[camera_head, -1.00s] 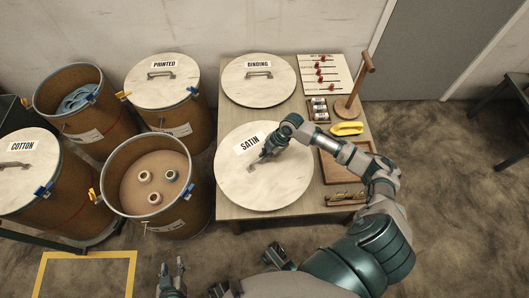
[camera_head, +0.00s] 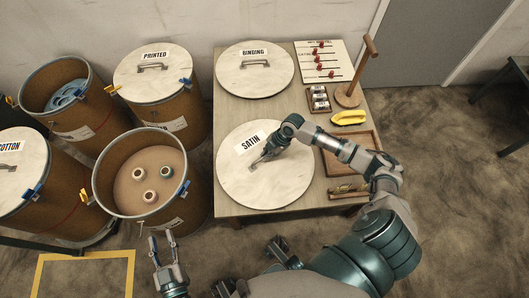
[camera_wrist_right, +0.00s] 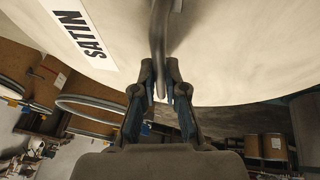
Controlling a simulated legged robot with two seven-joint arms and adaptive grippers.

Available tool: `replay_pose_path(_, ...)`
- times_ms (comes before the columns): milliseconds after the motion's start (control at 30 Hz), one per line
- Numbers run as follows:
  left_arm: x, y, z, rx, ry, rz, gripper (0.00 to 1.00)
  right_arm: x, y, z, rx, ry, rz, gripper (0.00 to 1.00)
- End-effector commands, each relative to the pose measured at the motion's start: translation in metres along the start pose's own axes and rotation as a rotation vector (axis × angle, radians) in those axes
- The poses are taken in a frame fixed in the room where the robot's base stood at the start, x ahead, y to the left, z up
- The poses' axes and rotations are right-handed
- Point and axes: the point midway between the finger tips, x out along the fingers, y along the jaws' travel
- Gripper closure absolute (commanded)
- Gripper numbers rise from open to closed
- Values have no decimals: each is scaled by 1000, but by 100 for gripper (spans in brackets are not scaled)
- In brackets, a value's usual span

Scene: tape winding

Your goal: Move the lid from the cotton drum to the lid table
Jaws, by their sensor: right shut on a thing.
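The cotton lid (camera_head: 20,180) sits on the cotton drum (camera_head: 62,210) at the left edge, partly cut off by the frame. The lid table (camera_head: 232,120) holds the satin lid (camera_head: 285,185) at its front and the binding lid (camera_head: 255,85) at its back. My right gripper (camera_head: 262,158) is shut on the satin lid's handle; the wrist view shows the fingers (camera_wrist_right: 160,78) around the dark handle (camera_wrist_right: 158,35), beside the SATIN label. The satin lid appears to lie on the table. My left gripper (camera_head: 162,237) is open and empty, in front of the open drum.
An open drum with several spools (camera_head: 145,185) stands between the cotton drum and the table. The printed drum (camera_head: 165,100) is lidded; another open drum (camera_head: 70,105) holds blue material. A wooden stand (camera_head: 352,92), yellow object (camera_head: 349,118) and trays line the table's right side.

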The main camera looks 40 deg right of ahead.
Motion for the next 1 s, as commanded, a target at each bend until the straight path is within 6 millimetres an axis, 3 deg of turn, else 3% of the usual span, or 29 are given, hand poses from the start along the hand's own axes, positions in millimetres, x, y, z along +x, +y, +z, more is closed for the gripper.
replay_pose_path(233, 0, -2, -1, -4, 5, 0, 60, -1, 1, -2, -1, -2, 3, 100)
replay_pose_path(300, -1, -4, 0, -6, 4, 1, 60, -1, 2, -4, -1, -4, 2, 76)
replay_pose_path(367, -1, -4, 0, -7, 4, 1, 60, -1, 1, -5, -2, -5, 2, 61)
replay_pose_path(400, -1, -5, 0, -7, 4, 1, 60, -1, 1, -5, -2, -5, 2, 60)
replay_pose_path(767, 0, -1, 0, -2, 2, 0, 60, -6, 0, 0, 0, -3, 0, 60)
replay_pose_path(1000, 0, -1, 0, -3, 2, 0, 60, -54, 1, -3, -3, -8, 2, 60)
